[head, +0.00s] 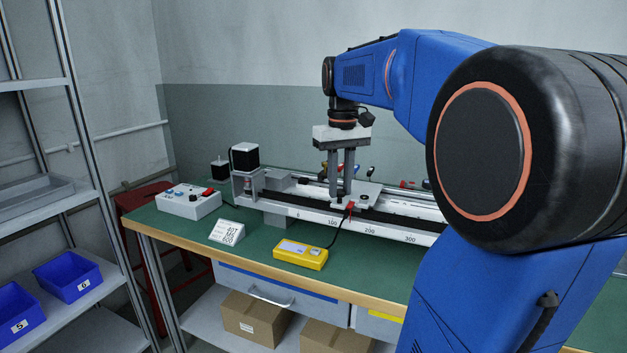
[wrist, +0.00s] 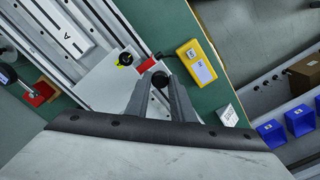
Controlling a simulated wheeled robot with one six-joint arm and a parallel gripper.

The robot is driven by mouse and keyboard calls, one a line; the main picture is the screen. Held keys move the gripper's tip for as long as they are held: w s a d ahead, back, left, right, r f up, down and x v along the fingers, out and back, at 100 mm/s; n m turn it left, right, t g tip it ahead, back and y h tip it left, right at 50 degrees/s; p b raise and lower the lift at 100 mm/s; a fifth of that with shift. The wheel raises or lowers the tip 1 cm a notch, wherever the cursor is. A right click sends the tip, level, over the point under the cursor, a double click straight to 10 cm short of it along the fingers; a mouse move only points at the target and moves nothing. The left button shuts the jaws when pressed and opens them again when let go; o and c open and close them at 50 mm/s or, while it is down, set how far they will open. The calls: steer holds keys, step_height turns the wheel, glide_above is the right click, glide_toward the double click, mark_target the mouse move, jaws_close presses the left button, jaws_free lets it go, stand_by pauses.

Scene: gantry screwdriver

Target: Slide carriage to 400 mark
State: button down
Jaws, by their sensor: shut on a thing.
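The carriage (head: 369,189) is a light grey plate on the long linear rail (head: 385,221). A red pointer (head: 349,209) on its front edge stands between the 100 and 200 marks of the scale (head: 350,226). The 400 mark is hidden behind my arm. My gripper (head: 341,196) points down at the left part of the carriage. The red pointer (wrist: 146,65) shows just beside the fingers.
A yellow handheld meter (head: 300,254) lies in front of the rail, its cable running toward the carriage. A white card (head: 227,232) and a control box (head: 188,201) stand to the left. A black motor (head: 245,157) stands at the rail's left end. My arm covers the right side.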

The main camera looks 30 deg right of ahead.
steer(key=s+d, duration=0.7)
steer(key=s, duration=0.3)
steer(key=s+d, duration=0.7)
steer(key=s, duration=0.4)
steer(key=c, duration=1.5)
jaws_free()
steer(key=shift+c, duration=0.2)
steer(key=shift+r, duration=0.15)
step_height(320, 180, up, 17)
steer(key=shift+a, duration=0.1)
